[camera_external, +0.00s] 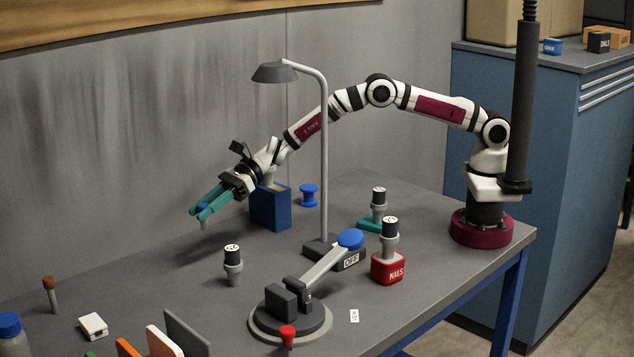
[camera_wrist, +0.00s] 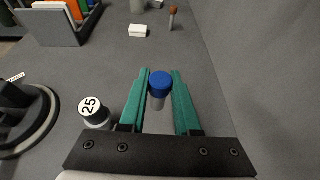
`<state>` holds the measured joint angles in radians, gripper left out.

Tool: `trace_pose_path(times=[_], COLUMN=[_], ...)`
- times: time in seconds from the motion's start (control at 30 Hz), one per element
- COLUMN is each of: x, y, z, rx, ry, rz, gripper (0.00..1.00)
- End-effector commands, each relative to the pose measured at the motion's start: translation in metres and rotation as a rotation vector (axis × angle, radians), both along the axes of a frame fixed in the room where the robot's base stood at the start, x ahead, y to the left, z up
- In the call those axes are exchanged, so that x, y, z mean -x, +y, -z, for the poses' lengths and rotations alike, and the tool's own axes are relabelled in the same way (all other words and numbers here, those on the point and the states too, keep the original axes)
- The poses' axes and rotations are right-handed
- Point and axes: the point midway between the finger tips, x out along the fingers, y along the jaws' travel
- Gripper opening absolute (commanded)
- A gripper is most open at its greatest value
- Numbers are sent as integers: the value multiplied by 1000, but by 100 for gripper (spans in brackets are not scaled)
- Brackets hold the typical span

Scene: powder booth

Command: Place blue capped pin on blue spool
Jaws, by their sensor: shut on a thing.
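My gripper (camera_external: 201,211) has green fingers and is shut on the blue capped pin (camera_external: 204,223), held above the table at the left. In the wrist view the gripper (camera_wrist: 160,86) has the pin's blue cap (camera_wrist: 160,78) between its fingertips, with the grey shaft below it. The blue spool (camera_external: 309,195) stands upright on the table behind the lamp post, to the right of the gripper and apart from it. The spool is not visible in the wrist view.
A blue box (camera_external: 270,208) stands between my gripper and the spool. The lamp (camera_external: 324,150) rises near the spool. A grey post with a numbered top (camera_external: 232,265) stands in front. A white block (camera_external: 93,326) and brown-topped pin (camera_external: 50,293) are at the left.

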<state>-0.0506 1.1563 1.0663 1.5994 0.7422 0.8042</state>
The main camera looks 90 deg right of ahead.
Motion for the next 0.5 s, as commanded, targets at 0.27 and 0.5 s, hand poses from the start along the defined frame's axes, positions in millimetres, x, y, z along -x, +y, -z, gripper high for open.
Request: trace_pose_path(times=[0.27,0.5], x=[-1,0], y=[0,0], z=[-78,-144], rx=[0,0], ry=[-8,-5], rz=[0,0], gripper=[0,0])
